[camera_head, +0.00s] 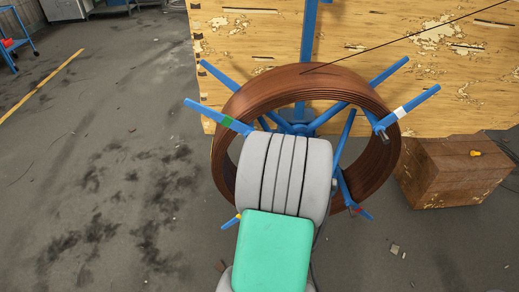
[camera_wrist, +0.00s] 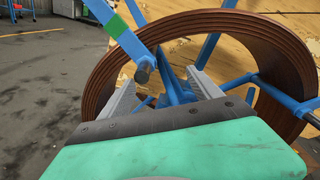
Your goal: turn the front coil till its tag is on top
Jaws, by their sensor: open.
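The brown coil (camera_head: 290,82) hangs on a blue spoked frame in front of a wooden panel. It also fills the upper wrist view (camera_wrist: 245,28). Coloured bands mark the blue arms: green (camera_head: 227,121) at upper left, white (camera_head: 399,112) at upper right, red (camera_head: 357,210) at lower right, yellow (camera_head: 238,216) at lower left. Which one is the tag I cannot tell. My gripper (camera_wrist: 162,80) is open and empty, its fingers reaching toward the hub. The green-banded arm (camera_wrist: 124,34) ends near the left finger; contact is unclear. My arm hides the coil's lower middle in the head view.
The worn wooden panel (camera_head: 470,90) stands behind the coil. A brown box (camera_head: 455,175) sits on the floor at right. A thin dark line runs from the coil's top to upper right. The stained floor (camera_head: 110,160) at left is mostly clear.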

